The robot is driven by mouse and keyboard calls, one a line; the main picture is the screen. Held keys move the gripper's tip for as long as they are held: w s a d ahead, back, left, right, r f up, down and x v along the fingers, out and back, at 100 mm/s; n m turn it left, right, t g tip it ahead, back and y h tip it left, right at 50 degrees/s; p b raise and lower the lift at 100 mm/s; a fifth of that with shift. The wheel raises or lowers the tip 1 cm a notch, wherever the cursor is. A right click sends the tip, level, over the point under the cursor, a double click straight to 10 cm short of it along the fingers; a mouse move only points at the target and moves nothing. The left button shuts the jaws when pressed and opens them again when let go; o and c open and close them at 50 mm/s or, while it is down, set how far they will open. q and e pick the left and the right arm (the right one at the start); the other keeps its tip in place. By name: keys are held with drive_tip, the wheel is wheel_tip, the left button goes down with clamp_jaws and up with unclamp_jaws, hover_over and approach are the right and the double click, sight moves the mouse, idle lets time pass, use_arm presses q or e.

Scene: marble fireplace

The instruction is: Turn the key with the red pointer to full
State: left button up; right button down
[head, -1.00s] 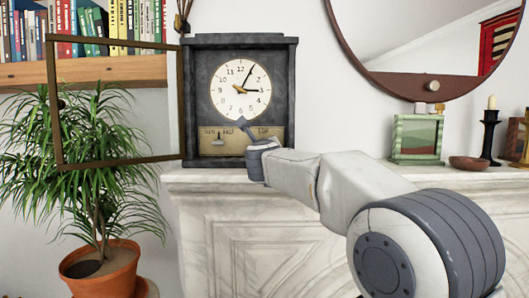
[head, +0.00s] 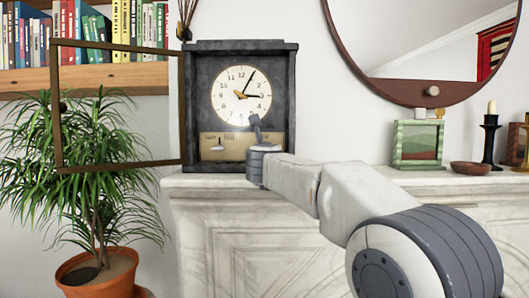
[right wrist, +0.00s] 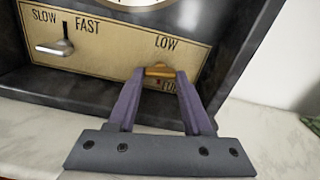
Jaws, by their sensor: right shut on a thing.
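The clock (head: 191,110) stands on the mantel, with a brass plate (head: 209,149) below its dial. In the right wrist view the brass key (right wrist: 160,72) sits on the plate (right wrist: 110,49), between the word LOW above and a partly hidden word below. My right gripper (right wrist: 163,75) is shut on the key, one finger on each side. A small red mark, seemingly the pointer (right wrist: 158,83), shows just under the key, toward the lower word. In the head view my right gripper (head: 254,128) covers the key. My left gripper is out of view.
A slow/fast lever (right wrist: 58,48) is left on the plate. The glass door (head: 182,105) hangs open to the left, in front of a plant (head: 95,150). A green frame (head: 400,143) and candlestick (head: 489,136) stand right on the mantel (head: 350,182).

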drive_tip(key=shift+f, duration=0.15)
drive_tip(key=shift+c, duration=1.6)
unclamp_jaws()
drive_tip(key=shift+s, duration=0.35)
drive_tip(key=s+b, duration=0.3)
drive_tip(key=s, duration=0.6)
drive_tip(key=shift+s, duration=0.35)
